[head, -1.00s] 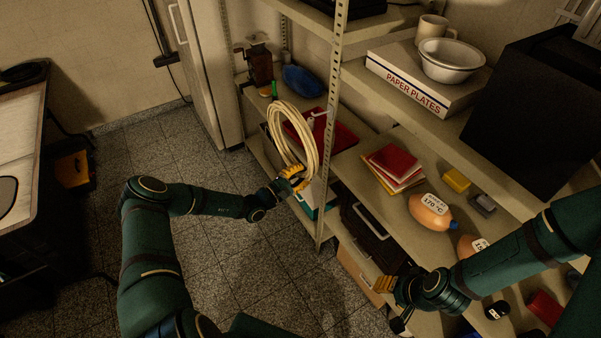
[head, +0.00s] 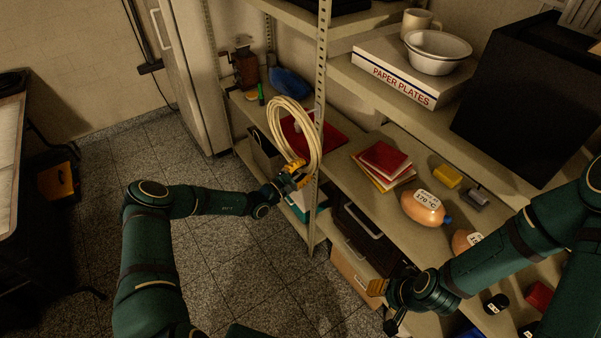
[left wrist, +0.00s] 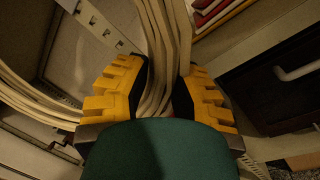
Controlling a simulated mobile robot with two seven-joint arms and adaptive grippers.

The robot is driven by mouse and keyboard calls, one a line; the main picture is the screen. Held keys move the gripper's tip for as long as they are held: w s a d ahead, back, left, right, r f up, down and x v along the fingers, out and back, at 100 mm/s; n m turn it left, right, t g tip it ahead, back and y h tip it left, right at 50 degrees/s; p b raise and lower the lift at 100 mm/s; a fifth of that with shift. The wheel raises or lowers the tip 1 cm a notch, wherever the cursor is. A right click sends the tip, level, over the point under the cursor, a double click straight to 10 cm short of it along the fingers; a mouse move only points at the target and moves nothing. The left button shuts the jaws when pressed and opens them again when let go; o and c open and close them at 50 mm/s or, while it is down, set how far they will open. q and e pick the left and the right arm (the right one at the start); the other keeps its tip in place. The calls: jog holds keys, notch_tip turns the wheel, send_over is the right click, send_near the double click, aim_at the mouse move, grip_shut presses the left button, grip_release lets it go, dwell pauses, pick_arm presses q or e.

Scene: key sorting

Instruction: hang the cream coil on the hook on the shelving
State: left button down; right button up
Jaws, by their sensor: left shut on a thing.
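The cream coil (head: 288,102) is a large upright ring of several strands, standing above my left gripper (head: 293,174) in the head view. The left gripper is shut on the lower part of the coil. In the left wrist view the coil's strands (left wrist: 160,50) run between the two yellow fingers of this gripper (left wrist: 158,88). The coil's right side is close to the perforated upright (head: 321,75) of the shelving. I cannot make out the hook clearly; the coil seems to cover it. My right gripper (head: 376,287) is by the lower front shelf edge, and its jaw opening is unclear.
Red books (head: 386,160), a yellow block (head: 447,176) and an orange bottle (head: 424,208) lie on the middle shelf. A paper plates box (head: 405,75) with a bowl (head: 438,52) stands above. A blue item (head: 289,82) is behind the coil.

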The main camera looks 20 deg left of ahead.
pick_arm(q)
jog(key=shift+w+d, duration=0.35)
jog(key=shift+w, duration=0.05)
jog(key=w+d+f+b, duration=0.1)
jog(key=b, duration=0.1)
jog(key=w+d+f+b, duration=0.1)
jog(key=w+b, duration=0.1)
jog(key=shift+w+d, duration=0.2)
jog(key=shift+d, duration=0.1)
dwell(0.3)
jog(key=shift+s+f, duration=0.1)
jog(key=shift+f, duration=0.1)
dwell(0.4)
jog(key=c, duration=0.8)
grip_release()
